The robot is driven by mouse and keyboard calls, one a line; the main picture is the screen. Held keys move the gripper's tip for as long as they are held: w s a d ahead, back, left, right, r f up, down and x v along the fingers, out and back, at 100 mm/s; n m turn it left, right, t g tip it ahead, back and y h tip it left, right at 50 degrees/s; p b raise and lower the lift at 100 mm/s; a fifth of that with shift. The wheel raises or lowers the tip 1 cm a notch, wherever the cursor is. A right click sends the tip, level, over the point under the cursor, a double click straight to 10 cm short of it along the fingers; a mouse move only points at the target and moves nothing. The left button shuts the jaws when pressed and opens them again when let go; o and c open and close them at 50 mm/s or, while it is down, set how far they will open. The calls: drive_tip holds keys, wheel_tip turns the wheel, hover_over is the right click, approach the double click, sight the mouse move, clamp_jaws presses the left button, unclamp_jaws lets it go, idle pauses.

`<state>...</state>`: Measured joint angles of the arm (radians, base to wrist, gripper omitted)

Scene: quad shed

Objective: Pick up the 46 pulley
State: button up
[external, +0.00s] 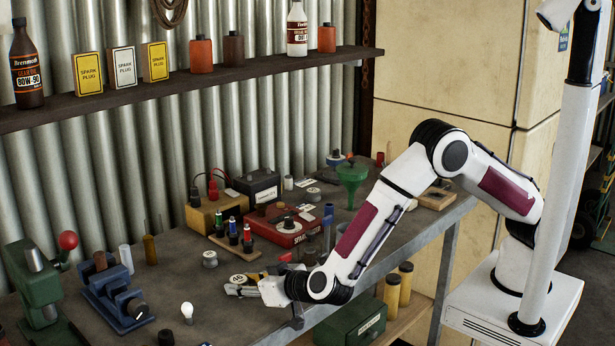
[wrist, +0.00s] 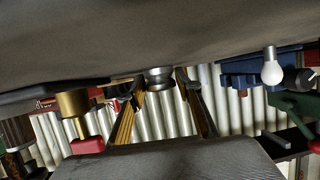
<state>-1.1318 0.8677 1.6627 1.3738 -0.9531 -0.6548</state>
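A small grey, round, pulley-like piece (external: 210,259) stands on the workbench, just beyond my gripper in the external view. No number can be read on it, so I cannot confirm it is the 46 pulley. In the upside-down wrist view, a grey round piece (wrist: 158,78), apparently the same one, shows in the gap between my fingers. My gripper (external: 232,284) is low over the bench near its front edge. Its two fingers (wrist: 160,92) are spread apart and nothing is seen held. Other grey discs (external: 313,194) lie farther back.
A green press (external: 35,285) is at far left. Small screwdriver-like tools in a stand (external: 233,235) and a red box (external: 283,226) lie behind. A brass-and-red piece (wrist: 73,112) is near my fingers.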

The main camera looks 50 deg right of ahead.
sight(244, 282)
drive_tip(key=c, duration=0.5)
drive_tip(key=shift+r, duration=0.15)
drive_tip(key=shift+r, duration=4.9)
